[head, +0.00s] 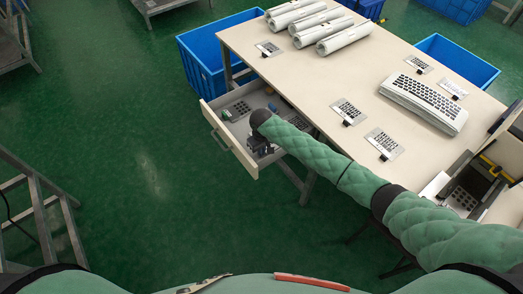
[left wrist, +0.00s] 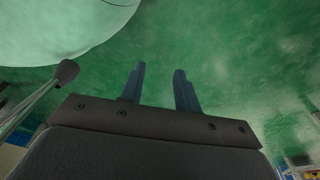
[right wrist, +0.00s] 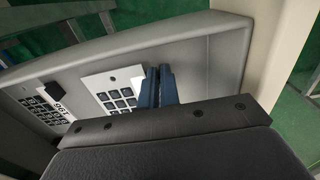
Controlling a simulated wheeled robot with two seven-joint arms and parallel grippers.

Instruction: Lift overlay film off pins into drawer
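My right gripper (head: 262,150) is in the open drawer (head: 246,160) at the table's left end. In the right wrist view its blue fingers (right wrist: 160,82) are close together at the right edge of a white keypad film (right wrist: 128,80). They appear shut on that film's edge; the exact contact is hidden behind the fingers. Another film (right wrist: 65,116), with a black grip block and a printed label, lies beside it to the left. My left gripper (left wrist: 158,85) is open and empty above the green floor and does not show in the head view.
A second open drawer or tray (head: 465,195) is at the right.

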